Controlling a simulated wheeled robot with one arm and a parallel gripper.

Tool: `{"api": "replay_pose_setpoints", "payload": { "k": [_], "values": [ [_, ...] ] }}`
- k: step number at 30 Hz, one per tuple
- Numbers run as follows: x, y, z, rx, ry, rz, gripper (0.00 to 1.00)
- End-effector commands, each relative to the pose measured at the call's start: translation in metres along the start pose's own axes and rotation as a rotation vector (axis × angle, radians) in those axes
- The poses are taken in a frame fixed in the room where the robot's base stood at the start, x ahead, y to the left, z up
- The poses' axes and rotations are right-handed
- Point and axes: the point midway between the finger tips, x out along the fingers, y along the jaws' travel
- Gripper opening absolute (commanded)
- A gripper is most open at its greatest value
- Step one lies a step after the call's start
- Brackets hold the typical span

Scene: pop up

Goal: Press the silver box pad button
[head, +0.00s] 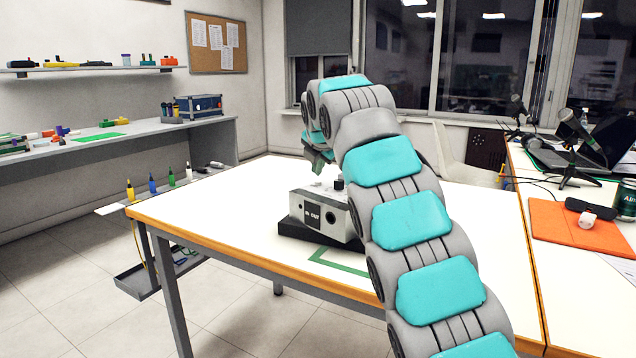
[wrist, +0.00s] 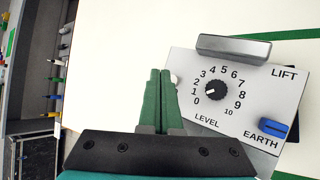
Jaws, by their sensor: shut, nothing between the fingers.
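The silver box (head: 322,212) stands on a black base on the white table. In the wrist view its top panel (wrist: 255,85) shows a black dial (wrist: 215,89) numbered 0 to 10 and marked LEVEL, a grey bar (wrist: 234,47) near LIFT, and a blue part (wrist: 273,129) near EARTH. A small pale round part (wrist: 174,79), perhaps the pad button, shows just right of my fingertips, partly hidden by them. My gripper (wrist: 159,73) is shut and empty, at the panel's left edge. In the head view my gripper (head: 318,160) hangs over the box, seemingly apart from it.
The white table (head: 235,205) is mostly clear, with a green outline (head: 335,262) in front of the box. A desk at right holds a laptop (head: 570,150), a microphone and an orange mat (head: 570,235). A shelf bench (head: 90,150) stands at left.

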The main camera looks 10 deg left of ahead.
Motion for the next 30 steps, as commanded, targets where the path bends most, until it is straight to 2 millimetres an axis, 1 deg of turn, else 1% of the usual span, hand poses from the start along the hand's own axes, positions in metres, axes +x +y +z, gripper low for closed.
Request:
{"api": "replay_pose_setpoints", "payload": {
  "k": [8,30],
  "values": [
    [0.0062,-0.0045,-0.0046,0.000,0.000,0.000,0.00],
    [0.0084,-0.0063,-0.0061,0.000,0.000,0.000,0.00]
  ]
}}
